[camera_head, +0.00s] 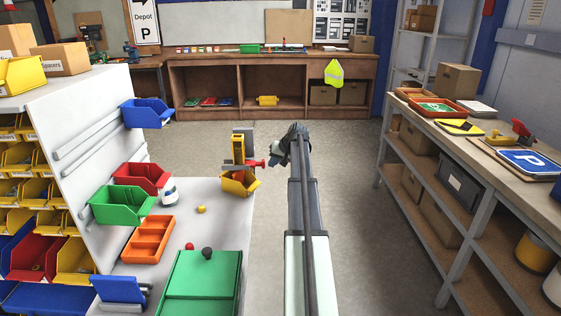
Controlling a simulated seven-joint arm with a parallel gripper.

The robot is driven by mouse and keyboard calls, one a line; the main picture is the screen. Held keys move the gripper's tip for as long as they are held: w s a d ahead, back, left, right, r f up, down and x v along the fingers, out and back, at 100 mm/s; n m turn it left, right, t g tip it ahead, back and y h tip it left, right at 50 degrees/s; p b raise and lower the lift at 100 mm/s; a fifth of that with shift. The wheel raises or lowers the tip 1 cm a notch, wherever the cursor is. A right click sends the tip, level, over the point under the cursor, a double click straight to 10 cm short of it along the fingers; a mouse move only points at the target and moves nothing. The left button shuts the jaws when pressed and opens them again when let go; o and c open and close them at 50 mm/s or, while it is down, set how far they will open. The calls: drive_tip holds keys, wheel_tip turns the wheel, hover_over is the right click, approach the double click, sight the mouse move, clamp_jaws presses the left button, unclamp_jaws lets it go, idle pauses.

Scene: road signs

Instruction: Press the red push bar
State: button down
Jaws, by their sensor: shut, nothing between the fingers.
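A yellow upright device (238,149) stands at the far right corner of the pale bench, with a yellow bin (240,183) at its front. A small red bar (253,163) sticks out from its right side, towards my gripper. My gripper (275,161) is at the far end of my arm, just right of the red bar. It is small and partly hidden by its own wrist, and it looks shut and empty. I cannot tell whether it touches the red bar.
On the pale bench (219,216) are a green box (203,285) with a dark knob, an orange tray (149,239), a yellow ball (201,209) and a red ball (189,246). A bin rack (85,120) stands left. A shelf table (455,127) stands right, with open floor between.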

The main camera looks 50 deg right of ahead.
sight(256, 163)
drive_tip(key=shift+w+a, duration=0.3)
drive_tip(key=shift+a, duration=0.05)
drive_tip(key=shift+w+a, duration=0.1)
drive_tip(key=shift+w+a, duration=1.8)
drive_tip(key=s+d+r, duration=0.3)
drive_tip(key=s+r, duration=0.5)
drive_tip(key=s, duration=0.1)
drive_tip(key=shift+d, duration=0.35)
